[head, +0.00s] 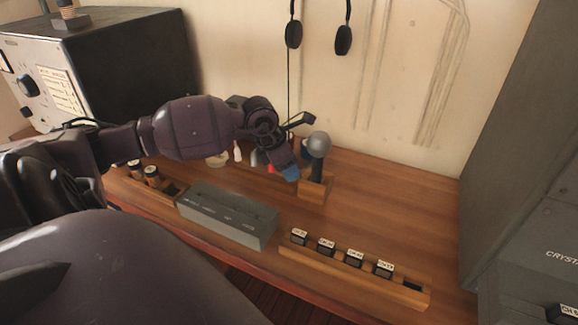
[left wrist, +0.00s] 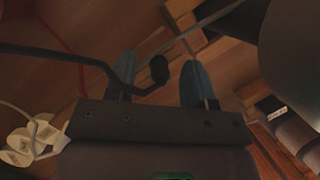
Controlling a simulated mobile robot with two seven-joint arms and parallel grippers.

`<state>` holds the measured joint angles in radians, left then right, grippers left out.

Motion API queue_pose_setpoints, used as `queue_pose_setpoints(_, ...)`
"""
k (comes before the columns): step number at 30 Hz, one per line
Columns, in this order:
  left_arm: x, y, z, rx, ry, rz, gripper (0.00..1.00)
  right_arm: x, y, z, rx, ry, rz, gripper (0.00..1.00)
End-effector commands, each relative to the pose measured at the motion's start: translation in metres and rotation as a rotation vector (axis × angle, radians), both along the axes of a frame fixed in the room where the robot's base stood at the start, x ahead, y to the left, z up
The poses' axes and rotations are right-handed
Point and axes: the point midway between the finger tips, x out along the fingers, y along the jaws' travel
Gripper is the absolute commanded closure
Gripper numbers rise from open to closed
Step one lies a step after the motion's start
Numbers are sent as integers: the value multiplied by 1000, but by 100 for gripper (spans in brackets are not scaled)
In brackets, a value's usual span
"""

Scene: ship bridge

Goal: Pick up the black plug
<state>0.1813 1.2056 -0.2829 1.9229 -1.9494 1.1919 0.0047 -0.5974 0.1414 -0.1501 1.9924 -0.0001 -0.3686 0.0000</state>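I cannot pick out the black plug for certain in either view. My left gripper (head: 288,170) is low over the wooden desk, left of a grey-headed microphone (head: 318,145). In the left wrist view its two blue fingers (left wrist: 157,62) stand apart, with nothing visibly gripped. A thin black bent rod with a thick black tip (left wrist: 159,70) crosses in front of the fingers; it looks like the headset's boom. The gripper hides part of the desk beneath it. My right gripper is not in view.
A black headset (head: 342,40) hangs on the wall. A grey box (head: 230,215) and a wooden rack (head: 330,269) with labelled black blocks lie in front. The right part of the desk (head: 405,205) is clear.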

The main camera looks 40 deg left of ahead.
Motion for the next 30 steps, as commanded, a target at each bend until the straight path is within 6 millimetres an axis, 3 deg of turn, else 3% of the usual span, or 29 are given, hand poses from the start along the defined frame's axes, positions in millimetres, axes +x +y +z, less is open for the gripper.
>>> queue_pose_setpoints(1, 0, 0, 0, 0, 0, 0, 59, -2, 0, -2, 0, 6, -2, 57)
queue_pose_setpoints(9, 0, 0, 0, 0, 0, 0, 100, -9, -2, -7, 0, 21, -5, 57)
queue_pose_setpoints(22, 0, 0, 6, 1, -1, -1, 100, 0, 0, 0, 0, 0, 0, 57)
queue_pose_setpoints(26, 0, 0, 22, 3, -3, -2, 100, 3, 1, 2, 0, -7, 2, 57)
queue_pose_setpoints(30, 0, 0, 52, 4, -3, -1, 100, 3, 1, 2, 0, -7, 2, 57)
